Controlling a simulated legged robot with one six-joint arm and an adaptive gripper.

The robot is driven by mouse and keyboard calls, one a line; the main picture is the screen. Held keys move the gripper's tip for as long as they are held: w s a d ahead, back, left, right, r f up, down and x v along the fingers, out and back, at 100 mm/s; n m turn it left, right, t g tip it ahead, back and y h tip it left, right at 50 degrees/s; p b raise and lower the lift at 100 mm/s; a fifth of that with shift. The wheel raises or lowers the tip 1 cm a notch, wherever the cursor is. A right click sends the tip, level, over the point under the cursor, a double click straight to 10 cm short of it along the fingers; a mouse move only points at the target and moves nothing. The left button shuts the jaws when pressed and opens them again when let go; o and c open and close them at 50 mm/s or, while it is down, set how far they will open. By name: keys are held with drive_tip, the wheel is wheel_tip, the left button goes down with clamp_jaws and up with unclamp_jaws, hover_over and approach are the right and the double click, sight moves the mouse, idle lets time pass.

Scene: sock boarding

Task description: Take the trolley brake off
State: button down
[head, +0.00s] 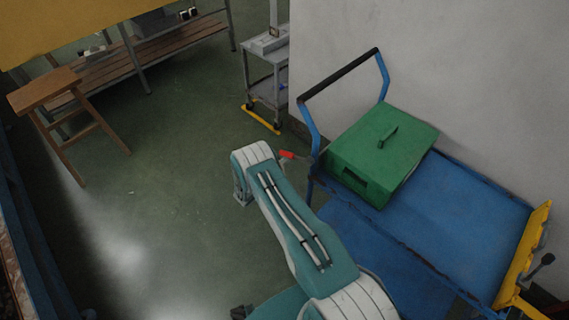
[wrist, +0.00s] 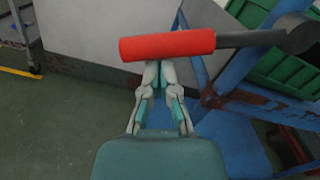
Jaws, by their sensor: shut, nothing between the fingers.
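The blue trolley (head: 470,215) stands along the wall, with a bent push handle at its left end. A lever with a red grip (head: 287,154) sticks out to the left beside the handle post; I take it for the brake lever. In the wrist view the red grip (wrist: 168,46) lies level across the picture, on a dark rod that runs right to a round pivot. My gripper (wrist: 160,72) is shut and empty, its fingertips at the grip's lower edge and partly hidden by it. I cannot tell whether they touch. In the head view my arm hides the fingers.
A green box (head: 385,150) sits on the trolley's left part. A yellow end piece (head: 525,255) with a dark knob is at its right end. A grey cart (head: 267,75), a wooden stool (head: 50,92) and a bench stand further back. The green floor on the left is clear.

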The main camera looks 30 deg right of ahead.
wheel_tip(320, 180, up, 11)
drive_tip(key=w+m, duration=0.1)
drive_tip(key=m, duration=0.8)
drive_tip(key=shift+w+a+m+g, duration=0.15)
drive_tip(key=shift+a+m+g, duration=0.15)
drive_tip(key=shift+m, duration=0.1)
